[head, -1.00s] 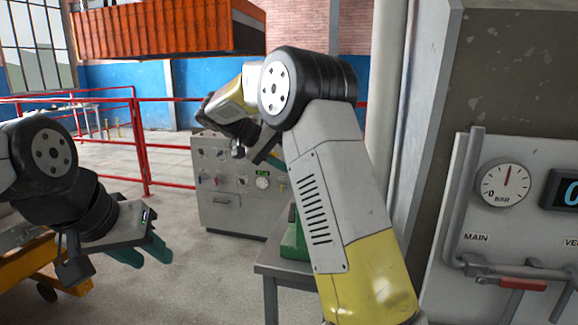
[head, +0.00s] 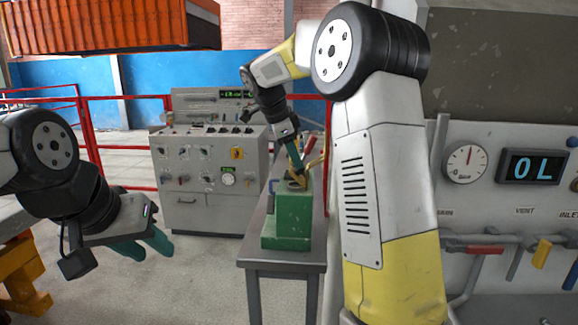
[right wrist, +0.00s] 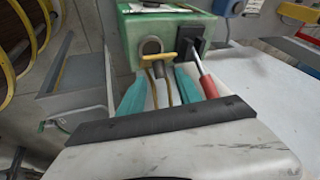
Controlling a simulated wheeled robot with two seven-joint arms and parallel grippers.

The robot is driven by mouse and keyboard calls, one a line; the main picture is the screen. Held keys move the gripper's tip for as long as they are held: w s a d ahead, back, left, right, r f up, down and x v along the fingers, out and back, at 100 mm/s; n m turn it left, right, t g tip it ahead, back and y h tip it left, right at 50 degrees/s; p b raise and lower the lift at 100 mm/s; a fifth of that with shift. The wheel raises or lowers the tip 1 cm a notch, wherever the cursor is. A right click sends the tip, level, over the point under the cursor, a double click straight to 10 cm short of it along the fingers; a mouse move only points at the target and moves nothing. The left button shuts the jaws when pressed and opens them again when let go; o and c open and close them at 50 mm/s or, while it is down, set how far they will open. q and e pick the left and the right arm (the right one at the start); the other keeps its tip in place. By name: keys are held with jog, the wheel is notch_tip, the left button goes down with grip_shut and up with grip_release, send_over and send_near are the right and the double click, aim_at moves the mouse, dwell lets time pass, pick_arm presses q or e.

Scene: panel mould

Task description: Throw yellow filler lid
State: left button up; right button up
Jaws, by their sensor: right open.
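A green box (head: 287,228) stands on a small grey table. On it is a yellow part (head: 301,183), likely the filler lid; in the right wrist view a yellow bent handle (right wrist: 160,57) stands by a round filler opening (right wrist: 151,46). My right gripper (head: 294,157) reaches down over the box from behind. In the right wrist view its teal fingers (right wrist: 160,90) are apart, with the yellow handle between them; contact cannot be told. My left gripper (head: 146,246) hangs empty at the left, away from the box; its finger gap is not clear.
A red-handled lever (right wrist: 207,87) stands right beside the right finger. The grey table (head: 283,265) is close in front. A grey control cabinet (head: 208,175) and red railings (head: 92,135) stand behind. A gauge panel (head: 508,205) is at the right.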

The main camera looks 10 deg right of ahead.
jog(key=shift+x, duration=2)
grip_shut()
